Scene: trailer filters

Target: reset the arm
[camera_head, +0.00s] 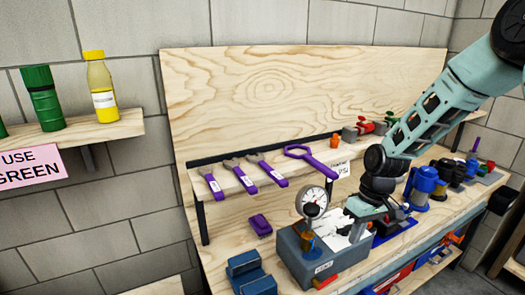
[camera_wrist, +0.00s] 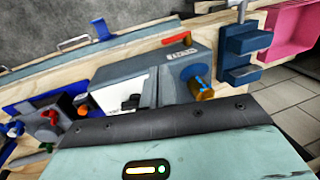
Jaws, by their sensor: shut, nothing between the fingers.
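My arm reaches in from the upper right in the head view and bends down over the workbench. My gripper (camera_head: 350,210) is at its lower end, above the right part of a grey box-shaped unit (camera_head: 298,262) that has a round white gauge (camera_head: 312,203) on top. The gripper looks shut, with nothing held; its fingertips are small and dark here. I cannot tell whether it touches the unit. In the wrist view, my teal hand fills the bottom and the fingers are out of sight. The grey unit (camera_wrist: 178,62) shows beyond it.
A blue vise (camera_head: 250,275) stands left of the unit, also in the wrist view (camera_wrist: 245,45). Purple-handled tools (camera_head: 240,176) lie on a shelf behind. Blue and black canisters (camera_head: 422,186) stand to the right. Bottles (camera_head: 102,85) stand on the left wall shelf.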

